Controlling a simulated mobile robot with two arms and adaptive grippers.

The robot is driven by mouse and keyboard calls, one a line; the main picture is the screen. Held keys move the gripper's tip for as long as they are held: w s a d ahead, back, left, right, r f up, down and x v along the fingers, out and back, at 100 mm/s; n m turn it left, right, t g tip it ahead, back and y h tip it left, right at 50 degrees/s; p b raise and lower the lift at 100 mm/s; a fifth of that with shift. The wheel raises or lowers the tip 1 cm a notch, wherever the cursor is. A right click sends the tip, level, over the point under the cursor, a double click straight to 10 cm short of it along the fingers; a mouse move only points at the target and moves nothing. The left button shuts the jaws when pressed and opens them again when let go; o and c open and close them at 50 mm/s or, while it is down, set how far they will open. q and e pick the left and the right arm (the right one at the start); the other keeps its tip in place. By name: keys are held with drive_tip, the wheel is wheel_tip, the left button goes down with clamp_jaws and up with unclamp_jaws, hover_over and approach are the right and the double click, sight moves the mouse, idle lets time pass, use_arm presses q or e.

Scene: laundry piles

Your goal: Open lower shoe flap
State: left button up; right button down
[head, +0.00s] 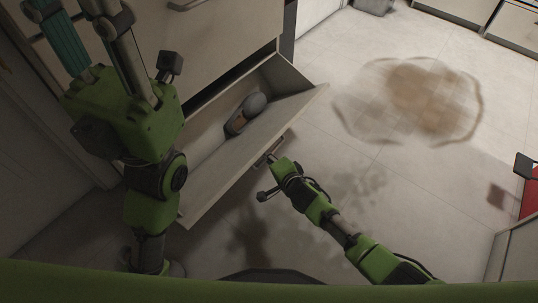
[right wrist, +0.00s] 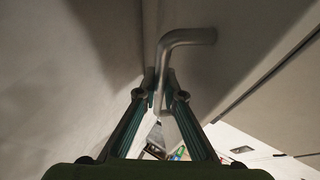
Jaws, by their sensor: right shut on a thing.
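The lower shoe flap (head: 225,165) is tilted open, leaning out from the cabinet front. A shoe (head: 238,120) with a grey rounded part lies inside it. My right gripper (head: 272,160) is at the flap's outer face. It is shut on the flap's bar handle, and in the right wrist view the grey bent handle (right wrist: 188,37) runs down between the fingers (right wrist: 162,98). My left gripper (head: 78,18) is raised at the upper left, with its fingers apart and nothing seen between them. Its arm hides part of the cabinet.
The upper cabinet front (head: 215,40) is closed and has its own handle (head: 188,5). A brown stain (head: 425,95) lies on the tiled floor (head: 400,180), which is otherwise open to the right. A red object (head: 529,197) stands at the right edge.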

drive_tip(key=shift+w+r, duration=0.1)
drive_tip(key=c, duration=2.1)
unclamp_jaws()
drive_tip(key=shift+c, duration=0.2)
drive_tip(key=v, duration=1.2)
